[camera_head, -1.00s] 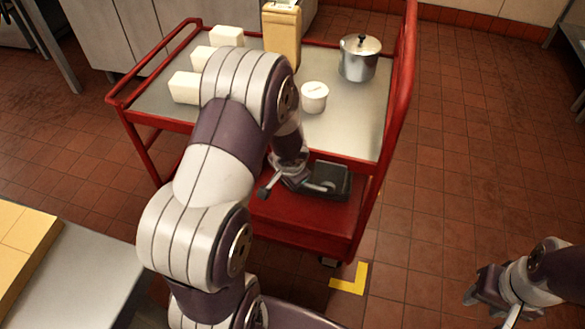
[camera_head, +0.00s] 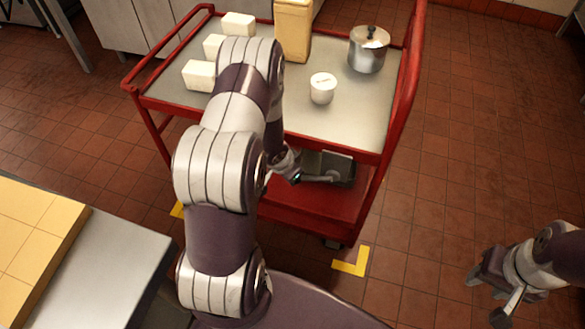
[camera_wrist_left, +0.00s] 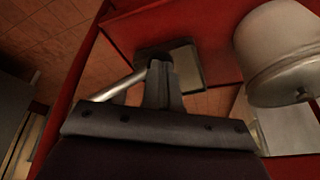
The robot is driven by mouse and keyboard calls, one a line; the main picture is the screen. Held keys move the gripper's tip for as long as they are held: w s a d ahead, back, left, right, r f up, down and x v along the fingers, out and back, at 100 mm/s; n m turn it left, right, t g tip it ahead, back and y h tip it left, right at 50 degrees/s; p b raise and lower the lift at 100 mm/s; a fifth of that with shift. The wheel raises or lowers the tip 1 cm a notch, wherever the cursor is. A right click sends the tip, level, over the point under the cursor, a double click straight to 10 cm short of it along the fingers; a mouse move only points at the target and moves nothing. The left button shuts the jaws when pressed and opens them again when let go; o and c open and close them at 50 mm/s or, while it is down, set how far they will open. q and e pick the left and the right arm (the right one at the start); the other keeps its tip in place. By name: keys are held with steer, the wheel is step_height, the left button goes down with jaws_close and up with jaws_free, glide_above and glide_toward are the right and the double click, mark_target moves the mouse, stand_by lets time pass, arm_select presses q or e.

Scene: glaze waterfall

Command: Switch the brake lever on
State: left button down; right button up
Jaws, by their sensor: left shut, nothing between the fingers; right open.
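A red cart (camera_head: 310,200) stands ahead, with a dark box (camera_head: 340,162) low at its near side under the top. A metal bar (camera_head: 318,178) shows against this box; I cannot tell whether it belongs to the brake lever. In the left wrist view a pale rod, likely the lever (camera_wrist_left: 118,86), slants up behind my left gripper (camera_wrist_left: 160,66). The gripper's fingers are shut and empty, close in front of the rod and a grey box face (camera_wrist_left: 188,66); contact is unclear. My left arm hides part of this area in the head view. My right gripper (camera_head: 487,293) is open, over bare floor.
The cart top holds a lidded pot (camera_head: 368,50), a white tub (camera_head: 323,90), a tan container (camera_head: 293,30) and white blocks (camera_head: 198,76). A grey table (camera_head: 115,265) with yellow slabs stands at left. Yellow marks (camera_head: 352,262) lie on the floor; the right side is clear.

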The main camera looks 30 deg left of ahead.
arm_select(q)
steer(key=shift+f, duration=0.85)
steer(key=shift+s+d+f, duration=0.1)
steer(key=shift+s+f, duration=0.05)
steer(key=shift+s, duration=0.05)
steer(key=p+v, duration=0.4)
steer(key=v, duration=0.9)
steer(key=shift+w+p, duration=0.25)
steer(key=shift+p, duration=0.15)
